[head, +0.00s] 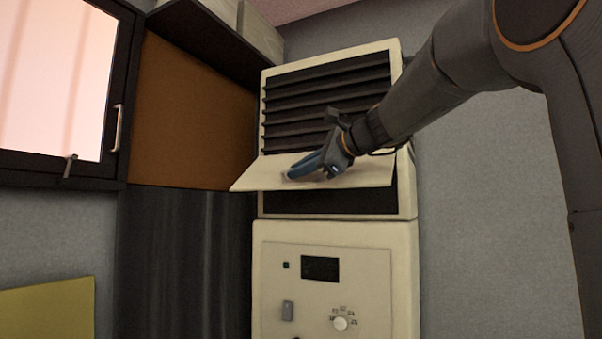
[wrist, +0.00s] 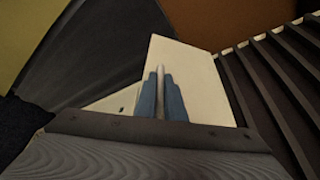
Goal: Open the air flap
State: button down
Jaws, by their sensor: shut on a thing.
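The air flap (head: 350,177) is a cream panel on the front of a cream wall unit, below its dark louvres. It is tilted outward, with a dark opening showing under it. It also shows in the wrist view (wrist: 190,65) as a pale panel. My gripper (head: 291,175) reaches in from the right and lies over the flap. Its blue fingers (wrist: 161,95) are shut on a pale upright piece at the flap, probably its handle. The fingers hide most of that piece.
Dark louvres (head: 325,95) sit above the flap. A control panel (head: 325,290) with a small screen and a knob (head: 341,323) is below. A dark-framed window (head: 55,80) with a handle and a brown panel (head: 190,115) are at left. Grey wall is at right.

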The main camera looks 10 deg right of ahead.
jog(key=shift+r, duration=0.15)
jog(key=c, duration=2.1)
grip_release()
jog(key=shift+w, duration=0.1)
jog(key=shift+d, duration=0.1)
jog(key=b+v, duration=0.2)
jog(key=v, duration=0.5)
jog(key=shift+s+d+b, duration=0.1)
jog(key=shift+s+b, duration=0.3)
